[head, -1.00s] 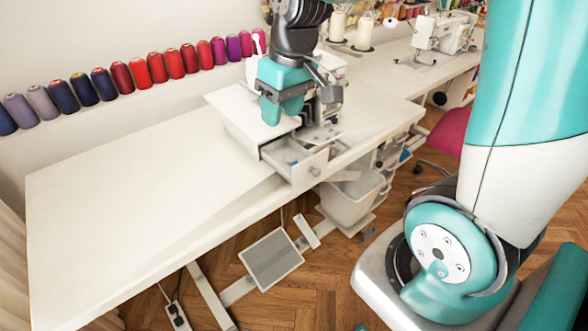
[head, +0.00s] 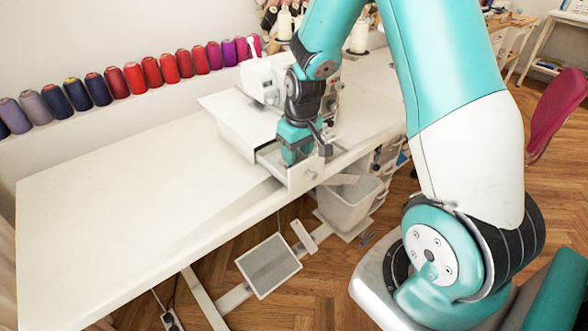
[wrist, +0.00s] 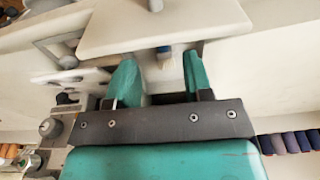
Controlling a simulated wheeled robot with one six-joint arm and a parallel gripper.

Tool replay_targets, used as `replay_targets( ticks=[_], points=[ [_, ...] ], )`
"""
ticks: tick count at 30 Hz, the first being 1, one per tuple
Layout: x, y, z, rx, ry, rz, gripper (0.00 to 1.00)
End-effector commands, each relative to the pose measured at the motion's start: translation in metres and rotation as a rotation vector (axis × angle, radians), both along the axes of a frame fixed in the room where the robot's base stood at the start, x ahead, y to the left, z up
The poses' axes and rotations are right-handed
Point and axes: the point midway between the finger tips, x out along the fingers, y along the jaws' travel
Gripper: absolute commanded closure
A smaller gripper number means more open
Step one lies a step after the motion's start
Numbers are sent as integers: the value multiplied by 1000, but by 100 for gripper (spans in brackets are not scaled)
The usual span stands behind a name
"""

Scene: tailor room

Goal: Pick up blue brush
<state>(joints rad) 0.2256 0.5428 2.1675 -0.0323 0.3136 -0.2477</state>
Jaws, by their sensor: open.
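My gripper (head: 292,157) is down at the open small drawer (head: 300,178) of the sewing machine table, its fingers reaching into the drawer's opening. In the wrist view the two teal fingers of my gripper (wrist: 160,62) are apart, with nothing held between them. A small bluish and tan piece, seemingly the end of the blue brush (wrist: 163,51), shows in the gap between the fingers, near the drawer's front panel (wrist: 160,22). Most of it is hidden. In the head view the brush cannot be seen behind my gripper.
The white sewing machine (head: 262,78) stands just behind my gripper. A row of thread spools (head: 151,72) lines the wall. The white tabletop (head: 120,190) is clear at the left. A white bin (head: 346,206) hangs below the drawer.

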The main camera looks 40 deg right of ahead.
Motion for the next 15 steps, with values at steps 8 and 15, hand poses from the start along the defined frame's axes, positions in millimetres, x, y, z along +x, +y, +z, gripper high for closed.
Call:
replay_targets(
  ticks=[8, 15],
  points=[
    [4, 2, -41, 1, 3, 0, 53],
    [5, 2, -47, 0, 0, 1, 53]
  ],
)
